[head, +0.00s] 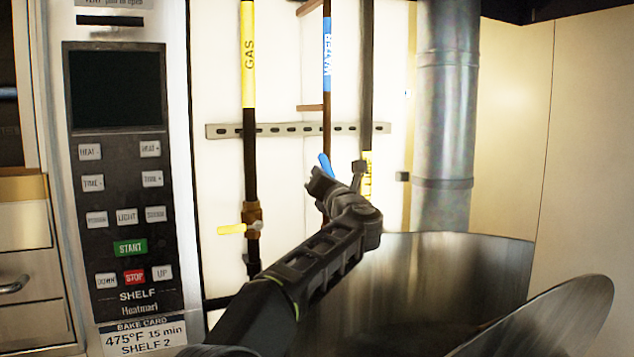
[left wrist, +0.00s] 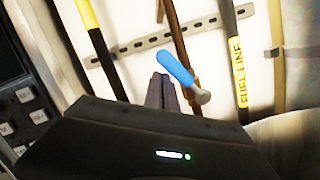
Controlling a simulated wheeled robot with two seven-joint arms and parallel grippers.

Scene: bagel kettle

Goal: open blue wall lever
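The blue wall lever (head: 325,164) is on the water pipe (head: 327,110), which has a blue WATER label. The lever points up and slightly left; its lower end is partly hidden by my gripper in the head view. In the left wrist view the blue lever (left wrist: 175,67) slants from upper left to a round metal pivot at lower right. My left gripper (head: 318,180) is at the lever's lower end. In the left wrist view its dark fingers (left wrist: 161,90) look together, just below and left of the lever, with nothing seen between them. Contact is unclear. My right gripper is out of view.
A yellow GAS pipe (head: 249,55) with a yellow-handled valve (head: 233,229) stands left. A fuel line pipe (head: 366,90) is close on the right. A large metal kettle (head: 470,260) sits below right, and an oven control panel (head: 120,200) stands far left.

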